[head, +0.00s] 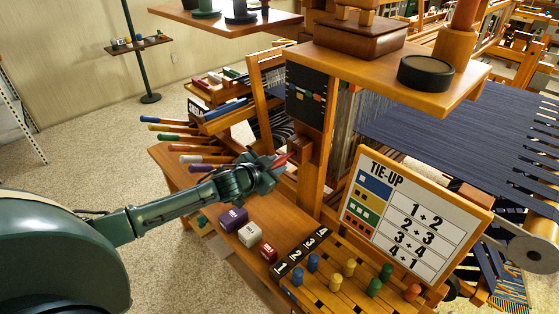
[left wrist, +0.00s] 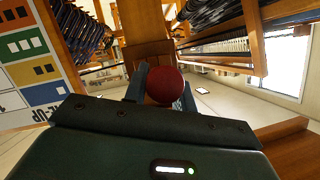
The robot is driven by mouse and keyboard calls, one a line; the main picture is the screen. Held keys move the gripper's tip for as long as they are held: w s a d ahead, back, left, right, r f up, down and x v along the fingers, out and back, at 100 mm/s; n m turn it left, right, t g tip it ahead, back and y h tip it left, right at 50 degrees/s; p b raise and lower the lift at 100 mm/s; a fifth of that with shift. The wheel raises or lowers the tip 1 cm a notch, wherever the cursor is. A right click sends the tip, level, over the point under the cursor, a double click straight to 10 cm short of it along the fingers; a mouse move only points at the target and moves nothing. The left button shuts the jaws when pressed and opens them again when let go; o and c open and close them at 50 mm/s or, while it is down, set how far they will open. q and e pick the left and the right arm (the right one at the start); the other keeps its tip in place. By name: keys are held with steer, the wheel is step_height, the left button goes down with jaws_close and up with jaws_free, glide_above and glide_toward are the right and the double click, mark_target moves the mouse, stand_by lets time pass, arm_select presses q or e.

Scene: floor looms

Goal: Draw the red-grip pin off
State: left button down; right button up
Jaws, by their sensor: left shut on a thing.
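The red-grip pin (head: 284,158) shows as a small red tip at the end of my left gripper (head: 273,168), close beside the upright wooden post (head: 312,165) of the loom. In the left wrist view its rounded dark red grip (left wrist: 170,87) sits between the two fingers of my left gripper (left wrist: 163,92), which is shut on it. A wooden beam (left wrist: 146,45) is right behind the grip. The pin's shaft is hidden, so I cannot tell how deep it sits in the wood. My right gripper is not in view.
A tie-up board (head: 415,218) and a pegboard with coloured pegs (head: 349,267) stand at the right. Purple (head: 232,219), white (head: 249,235) and red (head: 268,252) blocks lie on the bench below my arm. Several coloured handles (head: 180,138) stick out at the left.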

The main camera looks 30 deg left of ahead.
arm_select(q)
steer(key=shift+s+a+p, duration=0.25)
steer(key=shift+s+a, duration=0.05)
steer(key=shift+s, duration=0.55)
steer(key=shift+s+a+p, duration=0.25)
steer(key=shift+s, duration=0.75)
steer(key=shift+a, duration=0.1)
